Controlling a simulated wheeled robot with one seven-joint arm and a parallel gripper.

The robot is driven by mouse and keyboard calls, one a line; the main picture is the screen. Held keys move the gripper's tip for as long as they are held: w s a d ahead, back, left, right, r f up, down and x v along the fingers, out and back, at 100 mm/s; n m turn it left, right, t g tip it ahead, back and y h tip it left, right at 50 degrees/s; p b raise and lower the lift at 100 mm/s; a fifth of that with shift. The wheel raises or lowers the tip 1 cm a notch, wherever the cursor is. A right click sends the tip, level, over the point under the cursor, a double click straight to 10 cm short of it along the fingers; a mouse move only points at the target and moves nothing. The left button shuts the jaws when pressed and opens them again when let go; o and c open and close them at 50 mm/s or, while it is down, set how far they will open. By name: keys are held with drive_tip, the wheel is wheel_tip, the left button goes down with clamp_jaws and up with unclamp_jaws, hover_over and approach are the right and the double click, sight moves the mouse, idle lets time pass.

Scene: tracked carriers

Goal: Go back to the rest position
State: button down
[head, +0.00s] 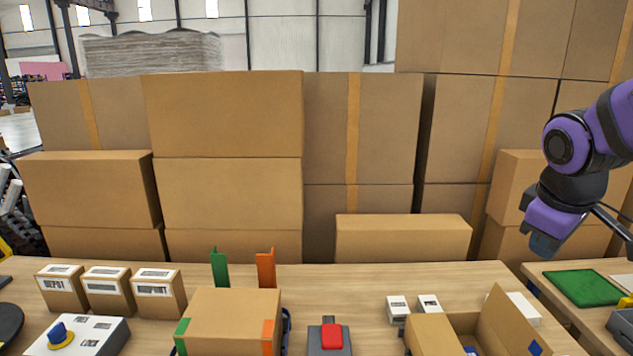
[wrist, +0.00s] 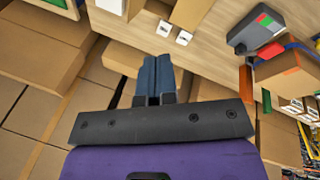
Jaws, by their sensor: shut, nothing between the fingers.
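My gripper (head: 541,245) hangs at the right side of the head view, on my purple and black arm. It is above the table's right part and in front of the stacked cartons, touching nothing. In the wrist view my gripper (wrist: 156,62) shows its two blue fingers closed together with nothing between them.
The wooden table (head: 360,285) holds a closed carton (head: 235,312), an open carton (head: 433,335), three small labelled boxes (head: 105,290) and a red-button box (head: 332,337). A second table with a green mat (head: 584,288) stands right. Large cartons (head: 225,115) wall off the back.

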drive_tip(key=s+a+r+m+t+y, duration=0.1)
drive_tip(key=s+a+r+m, duration=0.1)
drive_tip(key=s, duration=0.3)
drive_tip(key=s+a+r+m+t+y, duration=0.1)
drive_tip(key=s+a+r+m, duration=0.1)
drive_tip(key=s, duration=0.4)
drive_tip(key=shift+s+a+r+m, duration=0.2)
drive_tip(key=shift+r+m, duration=0.55)
drive_tip(key=shift+m, duration=0.25)
drive_tip(key=shift+w, duration=0.15)
